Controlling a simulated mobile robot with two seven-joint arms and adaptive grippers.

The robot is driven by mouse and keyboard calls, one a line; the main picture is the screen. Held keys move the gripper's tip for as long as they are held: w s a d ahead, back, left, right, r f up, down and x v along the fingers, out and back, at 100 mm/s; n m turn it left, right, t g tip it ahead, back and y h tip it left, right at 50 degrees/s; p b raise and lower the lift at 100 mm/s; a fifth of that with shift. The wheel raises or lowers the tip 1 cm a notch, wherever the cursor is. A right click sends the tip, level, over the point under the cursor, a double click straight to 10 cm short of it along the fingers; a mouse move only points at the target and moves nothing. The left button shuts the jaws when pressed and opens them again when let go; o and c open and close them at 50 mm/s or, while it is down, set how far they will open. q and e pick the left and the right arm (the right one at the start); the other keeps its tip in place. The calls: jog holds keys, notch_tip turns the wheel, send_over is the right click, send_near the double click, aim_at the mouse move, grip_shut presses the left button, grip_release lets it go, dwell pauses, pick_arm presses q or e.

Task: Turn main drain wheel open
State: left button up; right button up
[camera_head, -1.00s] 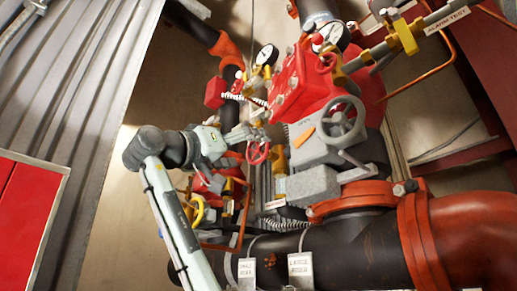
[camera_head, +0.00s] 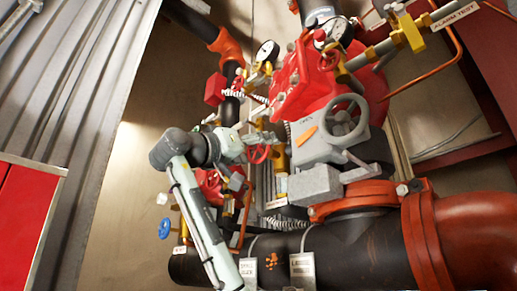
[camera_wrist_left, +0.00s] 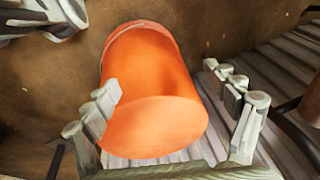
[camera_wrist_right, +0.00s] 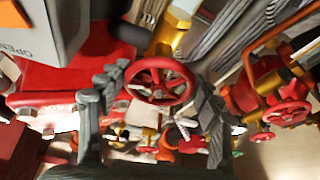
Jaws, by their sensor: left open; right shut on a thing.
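A red handwheel (camera_head: 258,153) sits among the valves left of the grey valve box. In the right wrist view the red handwheel (camera_wrist_right: 158,68) lies between the fingers, with its spokes and hub facing the camera. My right gripper (camera_head: 254,140) is shut on this handwheel. In its own wrist view my right gripper (camera_wrist_right: 158,90) has a finger at each side of the rim. No label on the wheel is readable. My left gripper (camera_wrist_left: 170,112) shows only in its wrist view, open, with an orange cylinder (camera_wrist_left: 150,80) in view between its fingers; contact cannot be told.
A grey valve box with a grey handwheel (camera_head: 345,118) stands to the right. A second red wheel (camera_wrist_right: 285,112) is close by on the right in the right wrist view. A blue wheel (camera_head: 165,228) is lower left. A large black pipe (camera_head: 345,255) crosses below; corrugated metal (camera_head: 75,85) lies left.

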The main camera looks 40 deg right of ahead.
jog(key=shift+c, duration=0.8)
jog(key=shift+n, duration=0.3)
jog(key=shift+f+n+t+b, duration=0.1)
jog(key=shift+n+t+b, duration=0.4)
jog(key=shift+n, duration=0.2)
jog(key=n+t+y, duration=0.1)
jog(key=n, duration=0.3)
jog(key=shift+t+b, duration=0.4)
pick_arm(q)
jog(key=shift+w+d+r, duration=0.1)
jog(key=shift+w+r, duration=0.2)
jog(key=shift+r, duration=0.6)
jog(key=shift+w+r, duration=0.3)
jog(key=shift+r, duration=0.55)
jog(key=shift+w+d+r, duration=0.1)
jog(key=shift+w+r, duration=0.2)
jog(key=shift+r, duration=0.6)
pick_arm(e)
jog(key=shift+n+t+y, duration=0.6)
jog(key=shift+n+y, duration=0.1)
jog(key=shift+n, duration=1.1)
jog(key=o, duration=1.2)
jog(key=shift+c, duration=0.2)
